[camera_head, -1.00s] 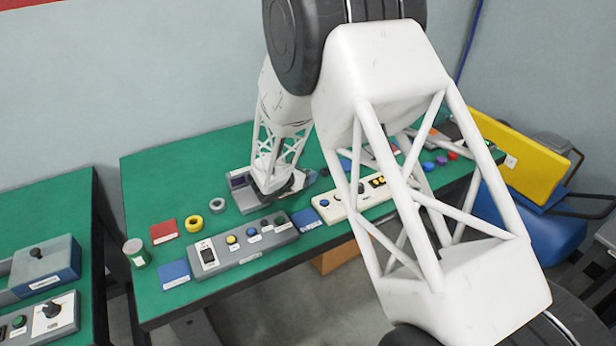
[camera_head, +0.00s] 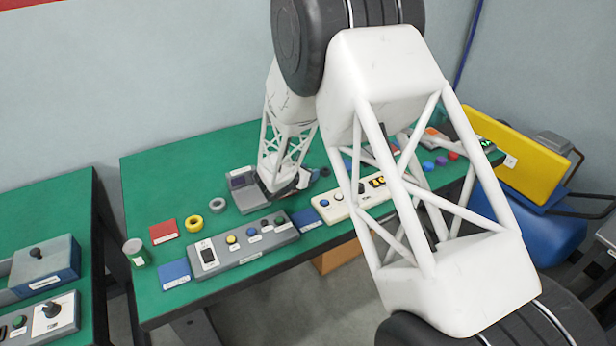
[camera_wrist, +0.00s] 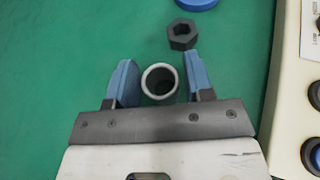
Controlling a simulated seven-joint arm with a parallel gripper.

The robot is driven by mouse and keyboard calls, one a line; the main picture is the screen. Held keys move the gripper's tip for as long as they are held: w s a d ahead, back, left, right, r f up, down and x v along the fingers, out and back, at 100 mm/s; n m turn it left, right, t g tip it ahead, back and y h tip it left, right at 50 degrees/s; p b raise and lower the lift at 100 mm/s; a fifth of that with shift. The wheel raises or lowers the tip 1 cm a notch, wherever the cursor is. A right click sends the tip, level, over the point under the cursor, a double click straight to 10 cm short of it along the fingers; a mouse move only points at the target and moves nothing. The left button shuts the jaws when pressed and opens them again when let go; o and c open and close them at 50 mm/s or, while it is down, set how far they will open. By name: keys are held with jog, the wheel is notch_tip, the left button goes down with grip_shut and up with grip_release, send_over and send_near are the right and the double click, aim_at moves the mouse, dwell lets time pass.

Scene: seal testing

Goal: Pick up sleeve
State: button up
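The sleeve (camera_wrist: 147,84) is a short grey round tube standing on the green table, seen from above with its open bore facing up in the wrist view. My gripper (camera_wrist: 158,60) is open, with one blue finger on each side of the sleeve.
A dark hexagonal nut (camera_wrist: 182,34) lies just beyond the fingers, with a blue round part (camera_wrist: 196,3) past it. A cream button panel (camera_wrist: 290,105) stands to the right. In the head view a grey button panel (camera_head: 225,260) lines the front edge. Bare green table lies left of the gripper.

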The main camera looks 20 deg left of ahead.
jog(key=c, duration=0.6)
jog(key=shift+c, duration=0.3)
jog(key=shift+r, duration=0.15)
notch_tip(320, 180, up, 10)
dwell(0.6)
